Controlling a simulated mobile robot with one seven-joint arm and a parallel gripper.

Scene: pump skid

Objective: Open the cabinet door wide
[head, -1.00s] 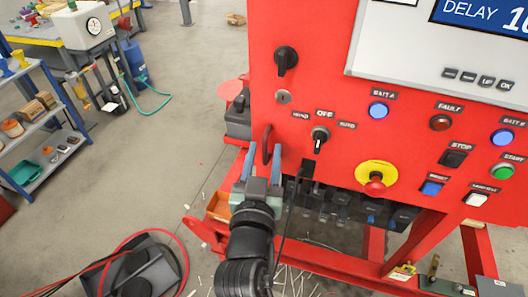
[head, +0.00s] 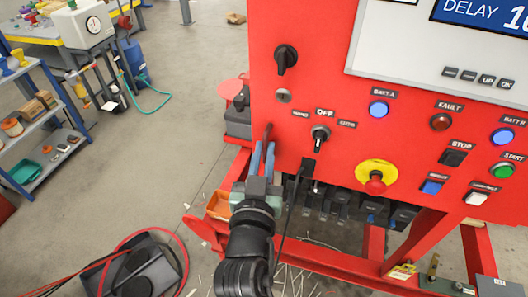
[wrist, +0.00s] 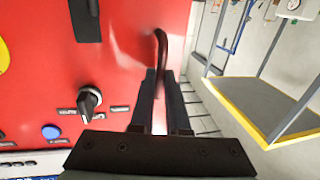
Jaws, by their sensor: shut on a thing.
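The red cabinet door (head: 325,80) fills the upper right of the head view and carries knobs, lamps and buttons. It looks flush with the cabinet, though its edges are only partly in view. Its dark red bar handle (head: 267,132) is at the lower left of the panel; in the wrist view the curved handle (wrist: 162,45) rises above the fingers. My gripper (head: 263,147) is shut on the handle, with its blue-grey fingers close together around it. The fingers (wrist: 160,80) hide the handle's gripped part in the wrist view.
A yellow and red emergency stop (head: 375,181) and an OFF selector knob (head: 320,136) are right of my gripper. The red skid frame (head: 330,265) runs below. Grey floor left of the cabinet (head: 190,110) is open; a red hose (head: 170,245) lies lower left.

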